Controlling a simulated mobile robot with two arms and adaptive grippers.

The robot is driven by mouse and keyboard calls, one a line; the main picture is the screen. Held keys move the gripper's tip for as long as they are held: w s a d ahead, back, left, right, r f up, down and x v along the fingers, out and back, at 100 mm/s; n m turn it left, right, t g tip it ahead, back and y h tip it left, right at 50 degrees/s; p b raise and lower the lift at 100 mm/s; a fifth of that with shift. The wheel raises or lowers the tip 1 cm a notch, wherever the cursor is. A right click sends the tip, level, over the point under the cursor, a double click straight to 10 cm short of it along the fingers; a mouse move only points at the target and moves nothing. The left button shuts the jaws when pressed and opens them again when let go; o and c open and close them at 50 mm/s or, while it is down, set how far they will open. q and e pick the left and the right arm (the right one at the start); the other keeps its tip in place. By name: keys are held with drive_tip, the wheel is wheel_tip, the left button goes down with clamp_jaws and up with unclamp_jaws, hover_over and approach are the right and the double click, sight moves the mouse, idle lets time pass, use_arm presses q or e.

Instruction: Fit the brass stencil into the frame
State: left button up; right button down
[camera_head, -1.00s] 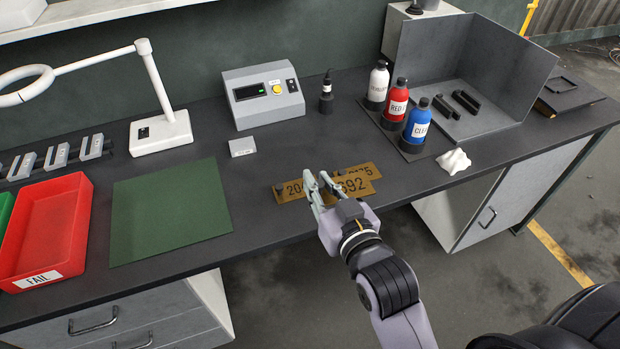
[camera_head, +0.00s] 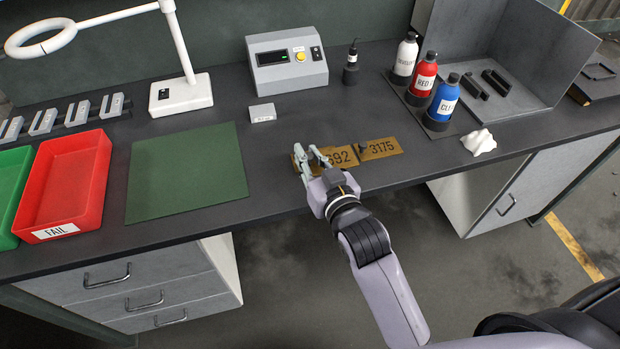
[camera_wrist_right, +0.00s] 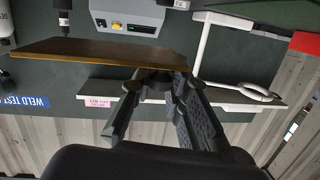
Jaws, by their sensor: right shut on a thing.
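Brass plates with cut numbers show in the head view. My right gripper (camera_head: 308,152) is shut on one brass stencil (camera_head: 342,156), whose visible digits end in "92". In the right wrist view this stencil (camera_wrist_right: 95,50) is a brown plate seen nearly edge-on, sticking out left from the fingertips (camera_wrist_right: 160,78). A second brass stencil (camera_head: 381,149), marked "3175", lies on the bench to its right. The third plate seen earlier is not clearly distinguishable behind the gripper. A dark flat frame-like piece (camera_head: 598,72) sits at the far right; I cannot tell if it is the frame. My left gripper is not in view.
A green mat (camera_head: 187,170) and red FAIL tray (camera_head: 70,185) lie left. A small white block (camera_head: 262,112) stands before the grey control box (camera_head: 287,65). Bottles (camera_head: 443,100), a grey booth (camera_head: 515,60) and a crumpled cloth (camera_head: 478,141) stand right.

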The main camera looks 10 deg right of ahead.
wheel_tip(320, 180, down, 7)
drive_tip(key=shift+r, duration=0.15)
drive_tip(key=shift+f, duration=0.25)
drive_tip(key=shift+f+b, duration=0.1)
drive_tip(key=shift+b, duration=0.2)
drive_tip(key=c, duration=1.5)
unclamp_jaws()
drive_tip(key=shift+b+v, duration=0.5)
drive_tip(key=shift+v, duration=5.55)
